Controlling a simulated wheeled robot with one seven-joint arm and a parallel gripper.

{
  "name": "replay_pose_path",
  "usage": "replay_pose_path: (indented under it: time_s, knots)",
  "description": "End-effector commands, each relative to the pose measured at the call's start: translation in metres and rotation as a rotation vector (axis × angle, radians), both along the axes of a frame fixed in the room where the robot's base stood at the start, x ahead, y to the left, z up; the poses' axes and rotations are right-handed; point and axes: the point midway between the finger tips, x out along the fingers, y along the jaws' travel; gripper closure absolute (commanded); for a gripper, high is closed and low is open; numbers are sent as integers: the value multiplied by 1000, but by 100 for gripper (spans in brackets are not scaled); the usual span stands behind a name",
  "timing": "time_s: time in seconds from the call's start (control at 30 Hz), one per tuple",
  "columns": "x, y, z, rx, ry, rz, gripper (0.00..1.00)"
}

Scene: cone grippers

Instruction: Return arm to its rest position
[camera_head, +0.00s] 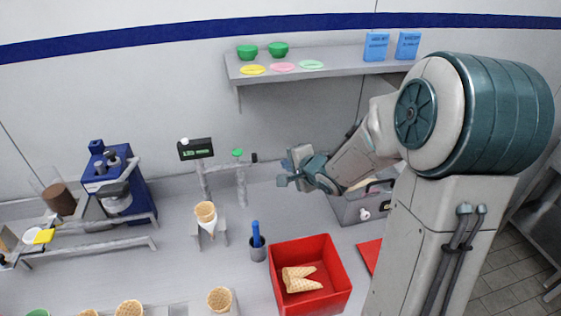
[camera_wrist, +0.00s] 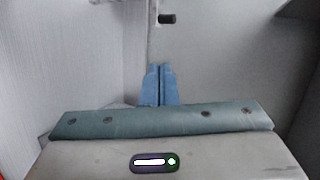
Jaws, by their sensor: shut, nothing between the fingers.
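My gripper (camera_head: 283,173) is raised above the counter in the head view, left of my arm's forearm and below the wall shelf. It points to the left and holds nothing. In the wrist view its blue fingers (camera_wrist: 160,85) are together with nothing between them. A small dark knob (camera_wrist: 167,19) shows beyond the fingertips, in front of a pale grey surface. My upper arm hides part of the counter and the grey box behind it in the head view.
A red bin (camera_head: 337,291) with waffle cones stands below my gripper. A cone (camera_head: 206,214) sits in a holder, left of a cup with a blue tool (camera_head: 257,240). A post with a green top (camera_head: 239,170) stands left of my gripper. The wall shelf (camera_head: 340,67) holds bowls and blue boxes.

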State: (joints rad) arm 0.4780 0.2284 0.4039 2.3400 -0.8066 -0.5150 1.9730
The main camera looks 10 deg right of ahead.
Motion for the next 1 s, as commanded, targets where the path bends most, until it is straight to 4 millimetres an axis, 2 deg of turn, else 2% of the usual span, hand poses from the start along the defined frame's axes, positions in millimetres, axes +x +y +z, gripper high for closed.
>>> replay_pose_path:
  time_s: [0.27,0.37,0.47,0.57,0.7,0.87,1.0]
  knots:
    - [-8,-6,5,-29,-1,-1,100]
    - [-12,-13,7,-134,-4,-4,100]
    - [-24,-26,12,-313,3,0,100]
    - [-42,-41,19,-512,35,16,100]
    - [-76,-56,29,-746,110,72,100]
    - [-124,-65,38,-938,215,196,100]
    - [-171,-62,41,-1037,299,362,100]
